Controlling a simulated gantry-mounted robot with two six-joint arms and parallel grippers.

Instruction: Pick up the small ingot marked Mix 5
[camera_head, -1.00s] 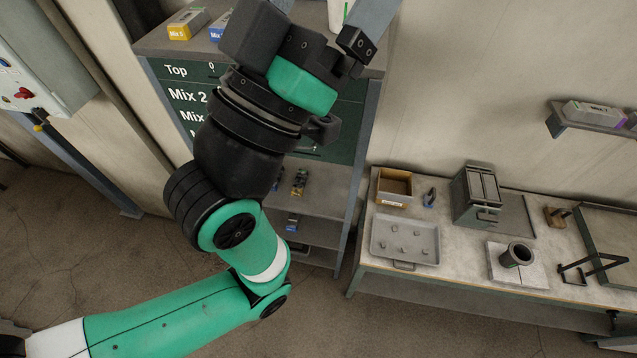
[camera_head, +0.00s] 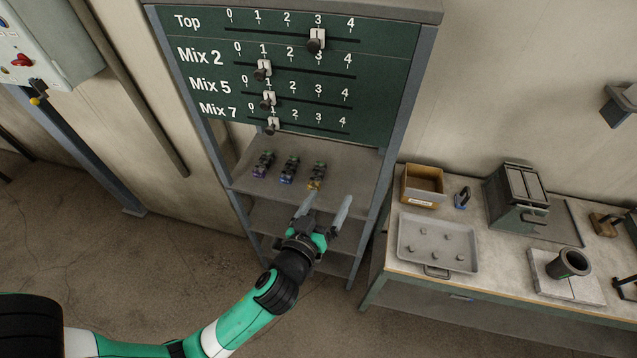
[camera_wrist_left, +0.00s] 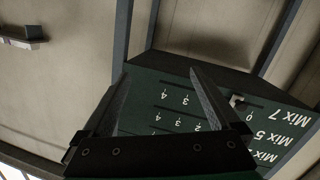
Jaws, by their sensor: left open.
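Three small dark ingots stand in a row on the rack's upper shelf in the head view: one with a purple base (camera_head: 263,164), one with a blue base (camera_head: 289,169) and one with a yellow base (camera_head: 317,176). Their markings are too small to read, so I cannot confirm which is Mix 5. My left gripper (camera_head: 331,196) is open and empty, in front of the shelf and just below the yellow-based ingot in the picture. In the left wrist view its two fingers (camera_wrist_left: 158,76) are spread before the green board, with no ingot visible between them. My right gripper is out of view.
A green slider board (camera_head: 300,75) overhangs the shelf, labelled Top, Mix 2, Mix 5 and Mix 7. Rack posts (camera_head: 396,130) flank the opening. A workbench at right holds a grey tray (camera_head: 405,255), a cardboard box (camera_head: 423,186) and a dark cylinder (camera_head: 568,263).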

